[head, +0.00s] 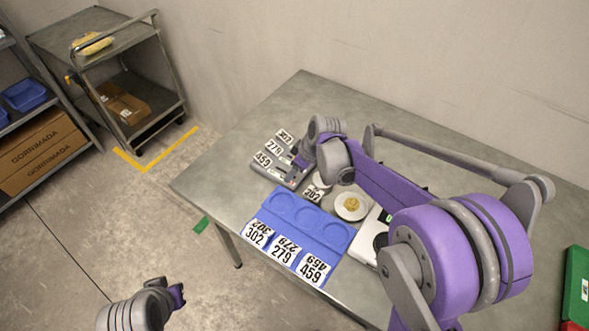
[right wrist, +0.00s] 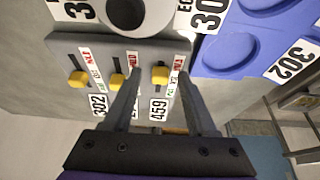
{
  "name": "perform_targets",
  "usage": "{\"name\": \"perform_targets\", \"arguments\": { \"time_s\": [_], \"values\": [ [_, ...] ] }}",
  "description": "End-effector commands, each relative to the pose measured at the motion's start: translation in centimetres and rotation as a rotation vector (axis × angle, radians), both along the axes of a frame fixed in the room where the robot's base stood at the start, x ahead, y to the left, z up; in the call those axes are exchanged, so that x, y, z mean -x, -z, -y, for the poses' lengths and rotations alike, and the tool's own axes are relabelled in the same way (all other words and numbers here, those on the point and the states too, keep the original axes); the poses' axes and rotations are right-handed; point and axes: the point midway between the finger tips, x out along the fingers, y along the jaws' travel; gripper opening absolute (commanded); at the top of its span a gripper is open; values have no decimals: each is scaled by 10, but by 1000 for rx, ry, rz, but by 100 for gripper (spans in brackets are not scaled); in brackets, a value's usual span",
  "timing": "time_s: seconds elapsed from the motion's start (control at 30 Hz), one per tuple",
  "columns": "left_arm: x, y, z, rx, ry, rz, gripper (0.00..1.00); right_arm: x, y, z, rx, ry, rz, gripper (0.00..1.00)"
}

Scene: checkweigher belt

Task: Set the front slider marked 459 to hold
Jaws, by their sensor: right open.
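The slider panel (head: 283,176) lies on the table's left part, with cards 302, 279 and 459. In the right wrist view it is a grey block with three yellow knobs. The knob by card 459 (right wrist: 160,75) is the rightmost there, beside a strip of red, white and green labels. It sits about level with the middle of the strip; the small print is hard to read. My right gripper (right wrist: 158,84) is open, its fingertips on either side of this knob. In the head view my right gripper (head: 302,161) covers part of the panel. My left gripper (head: 177,296) is low at the left, away from the table.
A blue tray (head: 289,241) with round recesses and cards 302, 279 and 459 lies close to the panel. A scale plate with a yellowish item (head: 352,205) stands behind the tray. A cart (head: 60,40) and a shelf with boxes stand at the left.

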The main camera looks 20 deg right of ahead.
Motion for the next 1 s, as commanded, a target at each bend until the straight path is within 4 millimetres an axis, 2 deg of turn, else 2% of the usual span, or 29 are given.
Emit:
{"name": "perform_targets", "arguments": {
  "time_s": [0.13,0.23,0.5,0.7,1.0],
  "values": [
    [0,0,0,0,0,0,0,1,-3,0,-1,0,1,57],
    [0,-1,0,0,0,1,0,4,-13,3,0,0,1,57],
    [-2,-7,0,0,0,4,0,20,-63,16,0,1,1,57],
    [-3,-9,0,0,0,5,0,30,-91,23,-1,2,0,57],
    [-3,-9,0,0,0,6,0,33,-100,26,0,0,0,57]
  ]
}}
